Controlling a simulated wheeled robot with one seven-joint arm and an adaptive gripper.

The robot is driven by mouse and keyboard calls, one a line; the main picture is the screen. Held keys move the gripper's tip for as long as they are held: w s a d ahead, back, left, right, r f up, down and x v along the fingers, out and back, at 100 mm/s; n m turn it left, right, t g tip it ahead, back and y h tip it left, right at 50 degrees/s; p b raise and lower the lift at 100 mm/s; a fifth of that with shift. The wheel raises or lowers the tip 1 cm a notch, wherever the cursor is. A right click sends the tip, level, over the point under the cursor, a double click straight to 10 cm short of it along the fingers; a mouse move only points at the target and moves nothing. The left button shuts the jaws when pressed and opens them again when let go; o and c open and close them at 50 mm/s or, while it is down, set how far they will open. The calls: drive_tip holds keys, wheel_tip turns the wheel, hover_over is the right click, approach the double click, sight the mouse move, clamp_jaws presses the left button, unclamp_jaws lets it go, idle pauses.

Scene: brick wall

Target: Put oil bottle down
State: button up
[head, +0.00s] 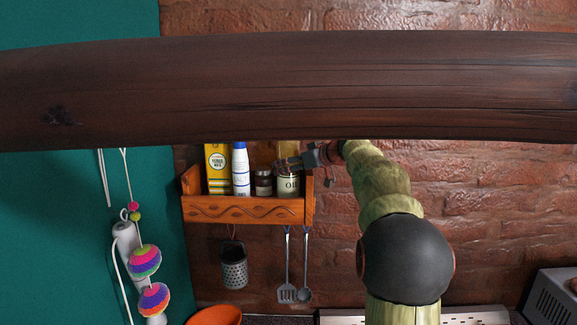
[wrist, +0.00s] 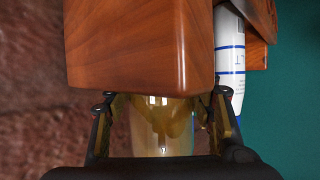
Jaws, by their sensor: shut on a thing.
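My gripper (head: 292,162) reaches in from the right and is shut on the bottle's upper part. In the wrist view the yellowish, see-through bottle (wrist: 160,128) sits between the two fingers of my gripper (wrist: 162,108), partly covered by a wooden shelf part (wrist: 140,45).
A small dark jar (head: 263,183), a white-and-blue bottle (head: 240,170) and a yellow box (head: 217,168) stand left of the oil bottle. A grater (head: 233,268) and utensils (head: 287,285) hang below. A thick dark beam (head: 290,90) crosses in front, hiding the area above the shelf.

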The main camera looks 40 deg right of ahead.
drive_tip(key=shift+s+a, duration=0.1)
drive_tip(key=shift+s, duration=0.05)
drive_tip(key=shift+f, duration=0.15)
drive_tip(key=o, duration=1.3)
drive_tip(key=b+v, duration=0.2)
drive_tip(key=v, duration=1)
drive_tip(key=shift+b, duration=0.35)
